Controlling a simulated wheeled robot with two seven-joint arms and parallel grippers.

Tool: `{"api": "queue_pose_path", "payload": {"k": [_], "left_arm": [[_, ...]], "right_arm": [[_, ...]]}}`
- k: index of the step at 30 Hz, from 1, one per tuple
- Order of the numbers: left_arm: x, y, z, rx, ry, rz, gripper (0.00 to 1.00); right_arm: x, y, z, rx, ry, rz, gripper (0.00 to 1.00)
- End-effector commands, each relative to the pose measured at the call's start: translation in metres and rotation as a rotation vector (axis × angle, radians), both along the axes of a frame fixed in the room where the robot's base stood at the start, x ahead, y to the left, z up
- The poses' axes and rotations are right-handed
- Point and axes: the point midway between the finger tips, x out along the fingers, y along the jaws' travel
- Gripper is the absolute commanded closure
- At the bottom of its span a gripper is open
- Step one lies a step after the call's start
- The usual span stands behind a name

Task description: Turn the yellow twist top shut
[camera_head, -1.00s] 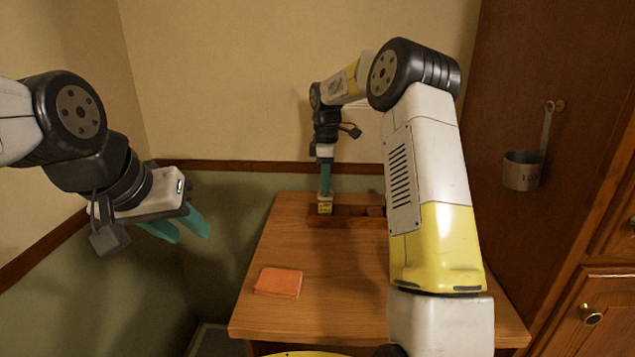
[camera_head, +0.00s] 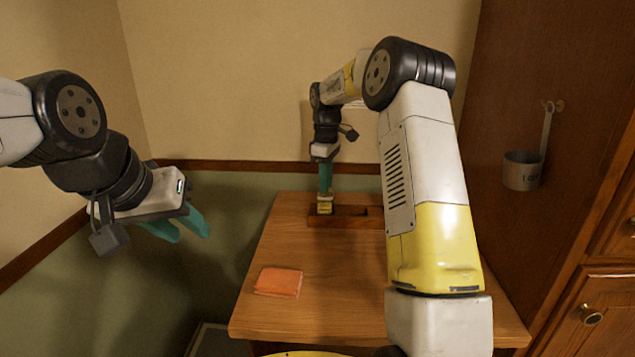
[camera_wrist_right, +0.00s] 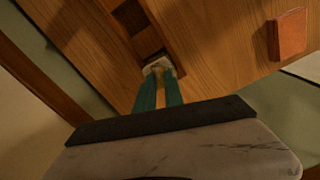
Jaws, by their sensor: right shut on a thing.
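The yellow twist top (camera_head: 325,208) is a small yellow-and-pale piece at the left end of a wooden rack on the table. My right gripper (camera_head: 325,197) points straight down from above and is shut on its upper part. In the right wrist view the pale top (camera_wrist_right: 157,66) shows at the tips of the teal fingers (camera_wrist_right: 160,76). The fingers hide much of it, and I cannot tell how far it is turned. My left gripper (camera_head: 191,235) is open and empty, left of the table in the air.
The wooden rack (camera_head: 345,221) has dark open slots right of the top; my right arm hides its right end. A metal cup (camera_head: 522,171) hangs on the right cabinet.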

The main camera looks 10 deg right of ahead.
Motion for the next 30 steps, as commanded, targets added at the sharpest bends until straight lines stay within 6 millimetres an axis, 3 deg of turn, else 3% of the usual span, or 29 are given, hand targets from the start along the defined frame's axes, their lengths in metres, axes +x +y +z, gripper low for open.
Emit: {"api": "queue_pose_path", "payload": {"k": [30], "left_arm": [[0.0,0.0,0.0,0.0,0.0,0.0,0.64]], "right_arm": [[0.0004,0.0002,0.0006,0.0,-0.002,-0.953,1.0]]}}
